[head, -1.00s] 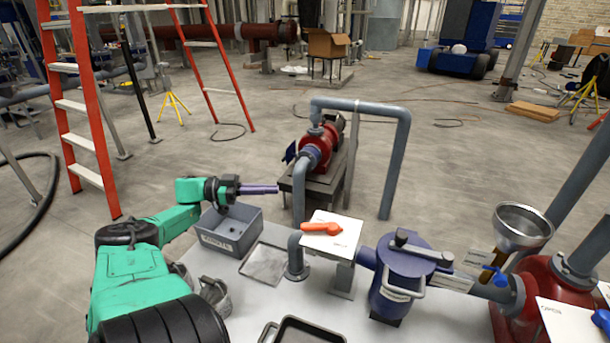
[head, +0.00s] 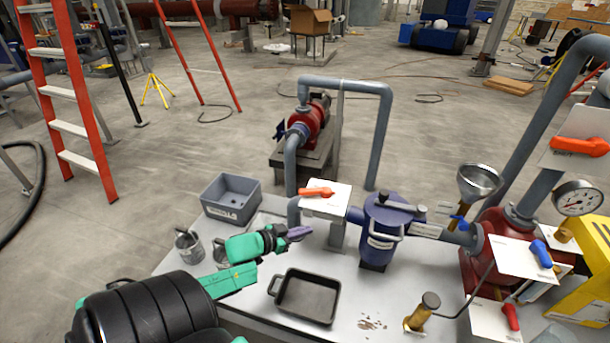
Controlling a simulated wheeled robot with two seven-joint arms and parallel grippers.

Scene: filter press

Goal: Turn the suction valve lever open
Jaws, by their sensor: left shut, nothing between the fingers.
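An orange lever (head: 317,192) lies flat on a white plate (head: 327,208) on the pipe left of the blue strainer pot (head: 380,228). Its handle points to the left in the picture. The plate's label is too small to read, so I cannot tell for sure that this is the suction valve. My left gripper (head: 300,232) is shut and empty, with purple fingers pointing right. In the picture it is just below and left of the plate, apart from the lever. My right gripper is out of view.
Another orange lever (head: 580,147), a blue lever (head: 541,254) and a red lever (head: 511,316) are at the right. A black tray (head: 308,297), a grey bin (head: 232,198) and metal cups (head: 188,245) stand on the bench. A funnel (head: 478,183) rises beyond the strainer.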

